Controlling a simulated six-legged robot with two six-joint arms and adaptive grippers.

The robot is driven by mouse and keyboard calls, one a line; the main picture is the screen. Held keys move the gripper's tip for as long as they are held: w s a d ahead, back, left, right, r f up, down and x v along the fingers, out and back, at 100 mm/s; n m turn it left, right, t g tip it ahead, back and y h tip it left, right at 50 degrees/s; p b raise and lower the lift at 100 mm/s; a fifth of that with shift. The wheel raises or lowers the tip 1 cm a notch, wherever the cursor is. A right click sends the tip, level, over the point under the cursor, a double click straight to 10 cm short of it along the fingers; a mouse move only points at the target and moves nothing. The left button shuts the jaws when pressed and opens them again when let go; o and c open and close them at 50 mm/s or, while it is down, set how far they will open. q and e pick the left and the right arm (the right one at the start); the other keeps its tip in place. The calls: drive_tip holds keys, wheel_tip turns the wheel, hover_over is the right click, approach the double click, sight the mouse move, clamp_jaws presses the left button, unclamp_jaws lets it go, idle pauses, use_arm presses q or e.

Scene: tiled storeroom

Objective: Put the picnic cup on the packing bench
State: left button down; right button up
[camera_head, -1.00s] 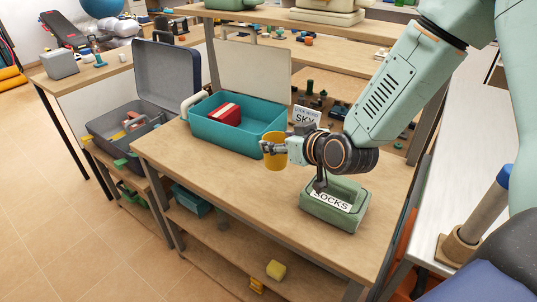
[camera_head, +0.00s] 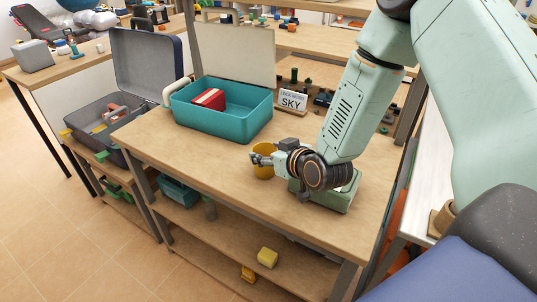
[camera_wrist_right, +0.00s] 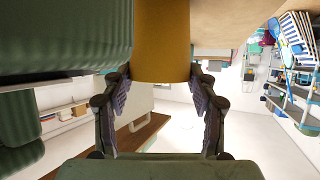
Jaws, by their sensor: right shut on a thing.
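The picnic cup (camera_head: 263,172) is yellow and sits upright at the middle of the packing bench (camera_head: 225,165), left of the green socks box (camera_head: 340,196). My right gripper (camera_head: 258,157) is shut on the cup, coming from the right. In the right wrist view the cup (camera_wrist_right: 160,40) is between the two fingers, with the green box (camera_wrist_right: 65,35) close on the left and the bench top (camera_wrist_right: 222,22) at the upper right. The cup's base is at or just above the bench; I cannot tell whether it touches. My left gripper is out of view.
An open teal case (camera_head: 220,115) with a red item (camera_head: 208,98) inside stands at the bench's back left. A SKY sign (camera_head: 292,100) stands behind. An open grey case (camera_head: 105,110) is further left. The bench's front left is clear.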

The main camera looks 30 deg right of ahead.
drive_tip(key=shift+a+r, duration=0.1)
drive_tip(key=shift+s+a, duration=0.1)
drive_tip(key=shift+a, duration=0.05)
drive_tip(key=o, duration=0.8)
drive_tip(key=shift+d+f, duration=0.2)
drive_tip(key=shift+f, duration=0.05)
drive_tip(key=shift+o, duration=0.8)
drive_tip(key=shift+a+r, duration=0.15)
